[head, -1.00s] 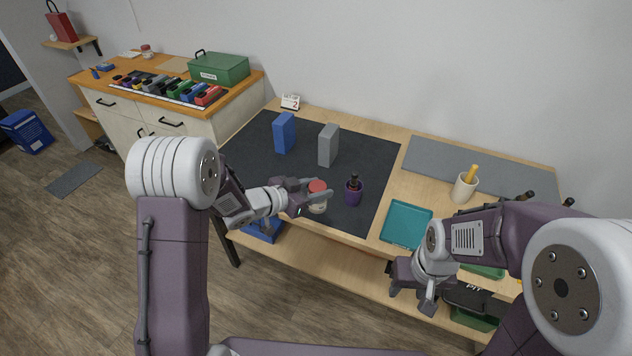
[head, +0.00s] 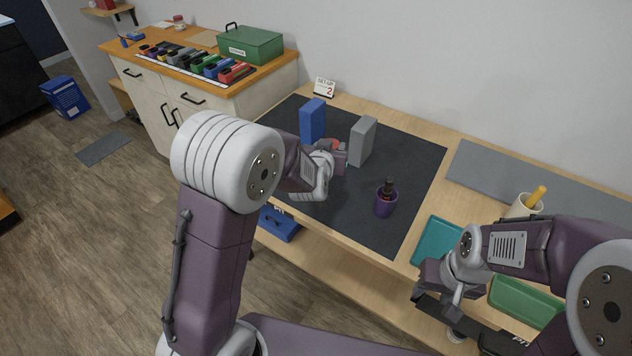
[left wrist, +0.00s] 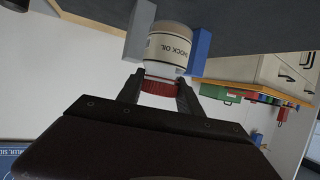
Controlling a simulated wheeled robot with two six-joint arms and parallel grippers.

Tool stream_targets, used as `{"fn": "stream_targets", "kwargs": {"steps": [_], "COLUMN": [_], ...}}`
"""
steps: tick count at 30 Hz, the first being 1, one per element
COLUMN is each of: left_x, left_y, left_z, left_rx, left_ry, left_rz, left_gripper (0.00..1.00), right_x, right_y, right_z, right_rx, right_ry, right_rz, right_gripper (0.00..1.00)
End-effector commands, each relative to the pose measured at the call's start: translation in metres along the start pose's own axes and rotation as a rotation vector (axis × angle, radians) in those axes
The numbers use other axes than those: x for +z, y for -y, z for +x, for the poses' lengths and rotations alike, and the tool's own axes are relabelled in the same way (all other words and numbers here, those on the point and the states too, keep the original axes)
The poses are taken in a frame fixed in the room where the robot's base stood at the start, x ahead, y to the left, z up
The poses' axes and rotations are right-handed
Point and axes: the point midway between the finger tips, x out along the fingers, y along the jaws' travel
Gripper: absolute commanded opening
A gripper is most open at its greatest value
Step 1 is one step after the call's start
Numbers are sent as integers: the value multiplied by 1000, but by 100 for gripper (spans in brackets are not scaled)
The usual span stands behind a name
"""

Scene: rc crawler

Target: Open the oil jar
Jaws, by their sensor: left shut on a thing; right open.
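The oil jar (left wrist: 168,48), with a pale body marked "SHOCK OIL" and a red lid (left wrist: 160,86), shows in the left wrist view, which sees the scene upside down. My left gripper (left wrist: 158,92) is shut on the red lid. The lid is still on the body. The jar is between the grey block (left wrist: 139,30) and the blue block (left wrist: 200,50); I cannot tell whether it touches them or the mat. In the head view my left gripper (head: 338,152) hides most of the jar. My right gripper (head: 435,302) is open and empty in front of the bench.
On the dark mat (head: 420,165) stands a purple cup (head: 385,203) with dark-handled tools. A teal tray (head: 436,242) and a cream cup (head: 522,207) are to its right. A "2" sign (head: 324,87) stands behind the blocks. The mat's front middle is clear.

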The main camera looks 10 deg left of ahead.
Motion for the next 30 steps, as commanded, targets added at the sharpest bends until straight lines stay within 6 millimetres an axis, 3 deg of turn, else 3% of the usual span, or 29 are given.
{"fn": "stream_targets", "kwargs": {"steps": [1,4,10,13,21,25,30], "left_x": [8,7,8,18,48,55,57], "left_y": [-18,-39,-44,-26,44,62,66], "left_z": [2,-2,-3,7,44,54,57], "left_rx": [26,63,74,69,68,72,75], "left_ry": [-8,-4,-1,0,3,0,-1], "left_rz": [7,24,31,31,29,29,30], "left_gripper": [0,0,0,0,0,0,0], "right_x": [2,3,3,4,5,5,5], "right_y": [0,0,0,-1,-1,-1,-1], "right_z": [21,27,27,35,45,45,46], "right_rx": [0,0,0,0,0,0,0], "right_ry": [0,1,0,0,0,0,0], "right_rz": [0,0,0,0,0,0,0], "right_gripper": [46,46,46,46,46,46,46]}}
